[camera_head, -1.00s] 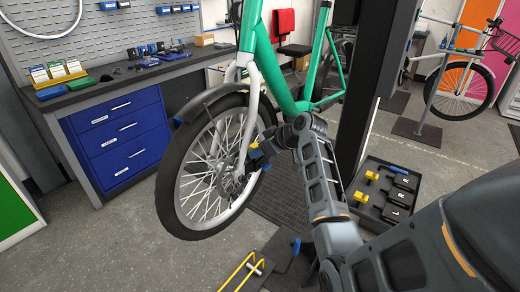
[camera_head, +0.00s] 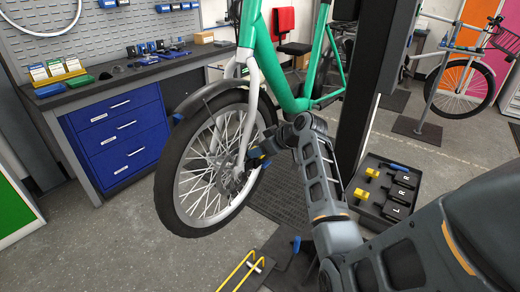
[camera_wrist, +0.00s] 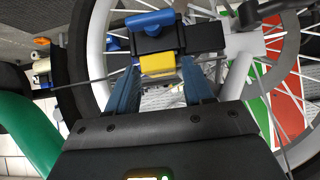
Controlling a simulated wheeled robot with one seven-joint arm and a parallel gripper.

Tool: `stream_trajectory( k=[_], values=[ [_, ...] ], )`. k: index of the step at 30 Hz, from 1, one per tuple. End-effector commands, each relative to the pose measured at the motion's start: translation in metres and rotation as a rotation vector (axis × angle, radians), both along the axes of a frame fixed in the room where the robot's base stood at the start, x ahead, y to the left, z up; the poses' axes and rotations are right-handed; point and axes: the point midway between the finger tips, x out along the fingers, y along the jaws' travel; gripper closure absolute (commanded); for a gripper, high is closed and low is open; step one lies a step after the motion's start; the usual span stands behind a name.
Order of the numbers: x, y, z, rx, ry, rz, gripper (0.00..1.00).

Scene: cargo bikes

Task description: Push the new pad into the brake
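The new pad, a yellow block (camera_wrist: 157,65), sits against the black brake caliper (camera_wrist: 185,39) in the wrist view. How deep it is in the caliper I cannot tell. A blue lever (camera_wrist: 150,20) sticks out from the caliper. My gripper (camera_wrist: 161,66) has its two blue fingers apart, one on each side of the pad; a narrow gap shows beside the right finger. In the head view my gripper (camera_head: 256,157) is at the front wheel hub, where my wrist and the fork hide most of the brake and the pad.
The spoked front wheel (camera_head: 165,190) and pale fork leg (camera_head: 250,105) of the green bike are close to my gripper. A dark tray (camera_head: 365,205) with yellow pieces and labelled black blocks lies at right. A yellow wire stand (camera_head: 238,271) is on the floor below.

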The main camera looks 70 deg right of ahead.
Motion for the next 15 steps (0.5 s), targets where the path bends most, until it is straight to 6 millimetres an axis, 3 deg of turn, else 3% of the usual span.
stream_trajectory(
  k=[4, 15],
  values=[
    [0.0002, 0.0045, -0.0066, 0.011, 0.011, 0.009, 0.28],
    [-0.0005, 0.0035, -0.0044, 0.008, 0.007, 0.007, 0.28]
  ],
)
